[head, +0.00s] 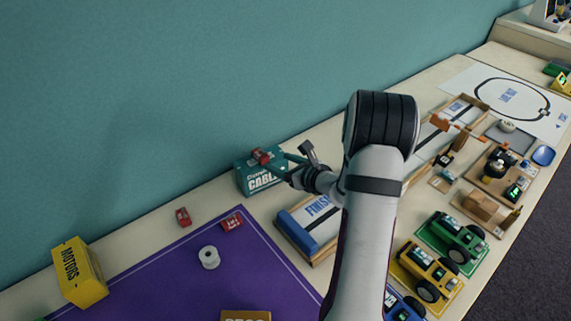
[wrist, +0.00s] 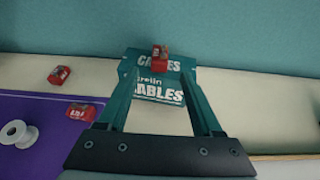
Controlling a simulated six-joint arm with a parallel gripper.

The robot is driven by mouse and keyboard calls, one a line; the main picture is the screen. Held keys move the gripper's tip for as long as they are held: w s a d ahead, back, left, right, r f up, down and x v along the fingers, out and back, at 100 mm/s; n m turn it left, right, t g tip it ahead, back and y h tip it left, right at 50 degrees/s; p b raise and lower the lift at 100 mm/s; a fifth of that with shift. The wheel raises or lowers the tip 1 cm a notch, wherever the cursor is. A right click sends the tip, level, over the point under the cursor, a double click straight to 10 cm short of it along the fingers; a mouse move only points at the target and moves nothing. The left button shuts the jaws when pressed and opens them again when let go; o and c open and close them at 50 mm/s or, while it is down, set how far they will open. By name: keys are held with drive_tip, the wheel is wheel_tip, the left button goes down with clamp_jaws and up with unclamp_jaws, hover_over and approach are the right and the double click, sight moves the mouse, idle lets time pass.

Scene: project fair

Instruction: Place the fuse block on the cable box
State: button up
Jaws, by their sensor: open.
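The teal cable box (head: 262,181) stands against the wall; its lettered top and front also show in the wrist view (wrist: 160,91). A small red fuse block (head: 261,156) appears to rest on the box's top; in the wrist view the block (wrist: 160,53) is near the rear of the top. My gripper (head: 284,157) is at the box's right side in the head view. In the wrist view my gripper (wrist: 159,74) is open, its fingers spread to either side, with the block just beyond the tips and apart from both.
Two more red blocks, one on the pale table (head: 183,216) and one at the purple mat's edge (head: 232,222), lie to the left. A white spool (head: 209,257) and yellow motors box (head: 80,272) are farther left. A finish-line board (head: 312,220) lies right of the mat.

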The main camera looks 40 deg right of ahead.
drive_tip(key=s+a+r+n+g+y, duration=0.25)
drive_tip(key=a+n, duration=0.25)
drive_tip(key=a, duration=0.3)
drive_tip(key=s+a+r+n+g+y, duration=0.15)
drive_tip(key=a+r+n+y, duration=0.25)
drive_tip(key=a, duration=0.5)
drive_tip(key=s+a+r+n+g+y, duration=0.1)
drive_tip(key=s+a+r+n+y, duration=0.15)
drive_tip(key=a+r+n, duration=0.4)
drive_tip(key=s+a+f+n+g+h, duration=0.1)
drive_tip(key=s+a+n+g, duration=0.35)
drive_tip(key=s, duration=0.35)
drive_tip(key=s+a+f+n+g+h, duration=0.1)
drive_tip(key=s+a+f+n+g, duration=0.15)
drive_tip(key=s+a+n, duration=0.5)
drive_tip(key=s+d+n+g+h, duration=0.1)
drive_tip(key=s+d+n+h, duration=0.2)
drive_tip(key=s+d+h, duration=0.2)
drive_tip(key=s+d, duration=0.1)
drive_tip(key=s, duration=0.2)
drive_tip(key=shift+f+g, duration=0.3)
drive_tip(key=shift+f, duration=0.05)
